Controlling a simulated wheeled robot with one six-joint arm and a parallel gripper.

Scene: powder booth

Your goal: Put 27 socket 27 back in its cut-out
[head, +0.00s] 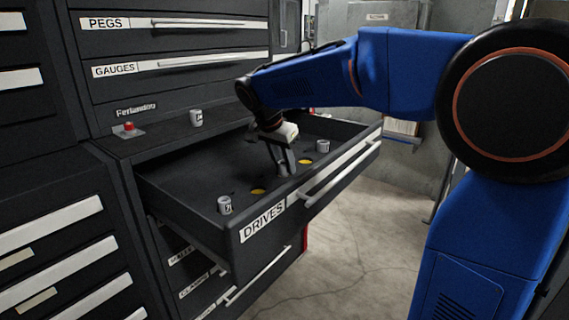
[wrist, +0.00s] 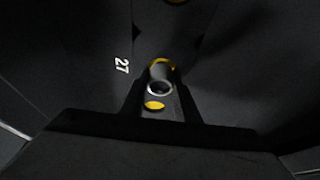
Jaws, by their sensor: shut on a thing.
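In the wrist view, my gripper (wrist: 160,98) is shut on a grey socket (wrist: 159,88), seen end-on between the fingers. Yellow of a cut-out (wrist: 162,63) shows beyond the socket and on its near side. A white 27 (wrist: 121,66) is printed on the dark drawer liner to the left. In the head view, my gripper (head: 283,165) points down into the open DRIVES drawer (head: 205,238); its fingers mostly hide the held socket. I cannot tell how far the socket is down in the cut-out.
Other sockets stand in the drawer at front left (head: 224,205) and right (head: 323,146). Yellow empty cut-outs show at left (head: 258,191) and right (head: 305,161) of my gripper. Another socket (head: 196,118) and a red button (head: 128,127) are on the cabinet top.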

